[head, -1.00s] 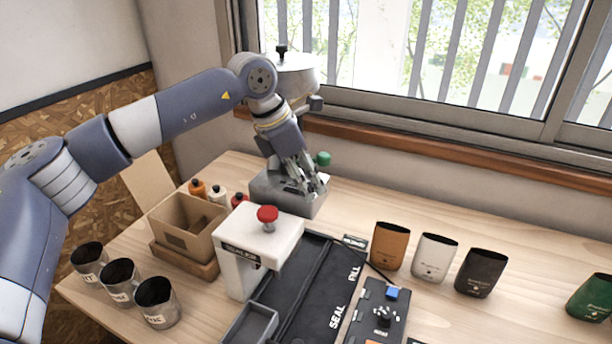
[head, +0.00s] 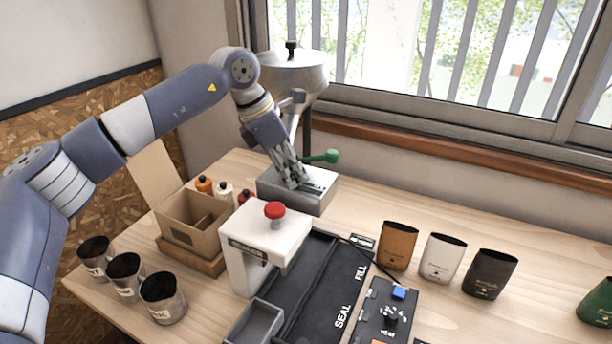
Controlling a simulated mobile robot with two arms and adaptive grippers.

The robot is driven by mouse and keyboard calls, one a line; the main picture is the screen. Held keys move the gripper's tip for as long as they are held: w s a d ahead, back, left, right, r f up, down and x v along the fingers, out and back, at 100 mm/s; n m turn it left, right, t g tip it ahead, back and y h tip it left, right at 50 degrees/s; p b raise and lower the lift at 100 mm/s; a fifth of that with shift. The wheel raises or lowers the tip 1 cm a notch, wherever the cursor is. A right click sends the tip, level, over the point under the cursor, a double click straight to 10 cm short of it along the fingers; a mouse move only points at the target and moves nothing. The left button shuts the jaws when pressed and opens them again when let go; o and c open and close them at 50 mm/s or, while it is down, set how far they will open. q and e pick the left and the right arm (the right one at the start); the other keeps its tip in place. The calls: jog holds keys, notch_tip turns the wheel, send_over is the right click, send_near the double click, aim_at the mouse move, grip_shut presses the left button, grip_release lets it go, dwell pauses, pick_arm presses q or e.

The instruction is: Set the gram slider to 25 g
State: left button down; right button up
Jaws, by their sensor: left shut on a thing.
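The grey dispenser base (head: 318,202) stands at the back of the table, below a metal hopper (head: 292,72). The slider track (head: 316,188) shows as a dark slot on the base's top face. My left gripper (head: 293,182) comes down from above onto this top face, over the left part of the track. It is shut on the gram slider's knob, which the fingers hide. The gram marks are too small to read. My right gripper is not in view.
A green-handled lever (head: 327,156) sticks out right of my gripper. A white sealer with a red knob (head: 275,210) stands in front. A cardboard box (head: 190,222), metal cups (head: 160,300) and bags (head: 443,258) stand around.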

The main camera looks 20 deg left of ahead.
pick_arm(q)
jog(key=shift+a, duration=0.15)
jog(key=c, duration=1.7)
grip_release()
jog(key=shift+o, duration=1.1)
jog(key=shift+a, duration=0.2)
jog(key=shift+d+r, duration=0.1)
jog(key=shift+r, duration=0.1)
jog(key=v, duration=1.1)
jog(key=shift+a+r, duration=0.2)
jog(key=shift+r, duration=0.1)
